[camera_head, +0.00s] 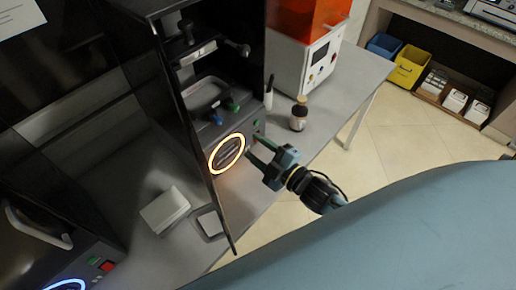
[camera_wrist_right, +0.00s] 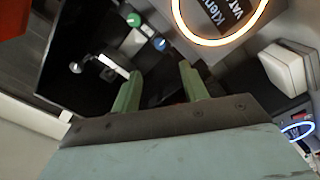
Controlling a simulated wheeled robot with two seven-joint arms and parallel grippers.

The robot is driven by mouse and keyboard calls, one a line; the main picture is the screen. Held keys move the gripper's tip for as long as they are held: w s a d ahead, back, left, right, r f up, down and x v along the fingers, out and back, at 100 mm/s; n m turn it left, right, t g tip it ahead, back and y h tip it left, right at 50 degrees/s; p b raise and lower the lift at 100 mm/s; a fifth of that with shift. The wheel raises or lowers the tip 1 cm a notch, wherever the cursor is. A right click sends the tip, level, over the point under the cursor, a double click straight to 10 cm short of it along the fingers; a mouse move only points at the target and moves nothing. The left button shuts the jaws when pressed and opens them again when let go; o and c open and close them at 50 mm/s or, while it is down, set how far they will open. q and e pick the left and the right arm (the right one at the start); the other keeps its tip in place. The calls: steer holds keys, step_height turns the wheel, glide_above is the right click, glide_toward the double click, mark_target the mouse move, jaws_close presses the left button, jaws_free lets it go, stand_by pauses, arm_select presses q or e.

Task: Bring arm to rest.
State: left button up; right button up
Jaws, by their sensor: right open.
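My right gripper (camera_head: 262,153) is open and empty in the head view, in front of the dark machine with the glowing orange ring (camera_head: 227,153). Its two green fingers are spread apart and point left toward the machine's front panel. The right wrist view shows the same open fingers (camera_wrist_right: 160,92) with nothing between them. The orange ring (camera_wrist_right: 220,22) shows at the top of that view. I cannot tell whether the fingertips touch the panel. My left gripper does not show in either view.
A tall dark door (camera_head: 185,130) stands open left of the ring. A brown bottle (camera_head: 299,115) and an orange-topped white machine (camera_head: 305,62) stand behind the gripper. A white box (camera_head: 165,209) lies on the grey bench. Yellow (camera_head: 409,66) and blue bins sit on a shelf; open floor lies right.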

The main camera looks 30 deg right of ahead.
stand_by(0.4)
steer(key=s+d+m+g+h, duration=0.2)
steer(key=s+m+g+h, duration=0.4)
steer(key=s+m+g, duration=1.1)
steer(key=s+f+n+t+b, duration=0.1)
steer(key=s+f+n+b, duration=0.1)
steer(key=f, duration=1.2)
steer(key=s+f+n+t+b, duration=0.1)
steer(key=s+f+n+b, duration=0.15)
steer(key=f, duration=1.25)
steer(key=s+d+f+b, duration=0.1)
steer(key=s+f+b, duration=0.1)
steer(key=s+f, duration=0.6)
steer(key=s+d+f+g+b, duration=0.1)
steer(key=s+f+b, duration=0.2)
steer(key=s+f, duration=0.5)
step_height(320, 180, down, 4)
steer(key=shift+d+f, duration=0.15)
steer(key=shift+d, duration=0.15)
